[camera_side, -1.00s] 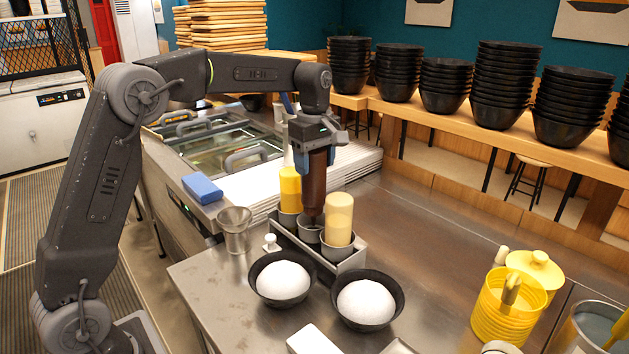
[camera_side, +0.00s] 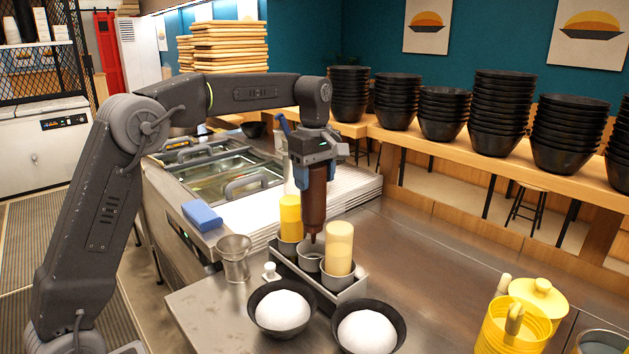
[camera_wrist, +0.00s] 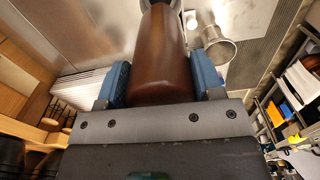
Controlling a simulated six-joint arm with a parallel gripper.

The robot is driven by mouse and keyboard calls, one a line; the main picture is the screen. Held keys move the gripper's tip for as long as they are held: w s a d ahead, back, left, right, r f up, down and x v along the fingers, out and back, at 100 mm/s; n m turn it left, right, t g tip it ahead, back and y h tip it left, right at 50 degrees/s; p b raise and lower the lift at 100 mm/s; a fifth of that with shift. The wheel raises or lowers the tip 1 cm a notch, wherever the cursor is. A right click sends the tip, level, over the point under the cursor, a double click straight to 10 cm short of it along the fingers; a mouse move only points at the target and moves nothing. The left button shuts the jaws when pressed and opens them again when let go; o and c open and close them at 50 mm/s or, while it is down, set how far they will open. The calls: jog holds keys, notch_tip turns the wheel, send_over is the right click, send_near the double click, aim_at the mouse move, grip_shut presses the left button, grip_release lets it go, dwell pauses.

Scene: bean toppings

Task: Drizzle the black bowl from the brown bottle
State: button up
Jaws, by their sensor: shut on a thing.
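My gripper (camera_side: 314,184) is shut on the brown bottle (camera_side: 314,205). The bottle hangs upright, nozzle down, just above the middle cup of the metal rack (camera_side: 352,291), between the two yellow-toned bottles. In the wrist view the brown bottle (camera_wrist: 160,60) sits between my blue finger pads. Two black bowls with white, rounded contents stand in front of the rack: a left black bowl (camera_side: 256,318) and a right black bowl (camera_side: 399,330), whose lower edge is cut off by the frame.
A yellow bottle (camera_side: 290,218) and a pale yellow bottle (camera_side: 339,248) stand in the rack. A metal cup (camera_side: 234,258) and blue sponge (camera_side: 201,216) are at left. Yellow containers (camera_side: 508,328) stand at right. The steel counter (camera_side: 430,260) between is clear.

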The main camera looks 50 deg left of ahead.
jog(key=shift+s+r, duration=0.1)
jog(key=s+d+f, duration=0.2)
jog(key=s+d, duration=0.3)
jog(key=s, duration=0.4)
jog(key=shift+f, duration=0.15)
jog(key=shift+o, duration=0.2)
jog(key=shift+s, duration=0.1)
dwell(1.7)
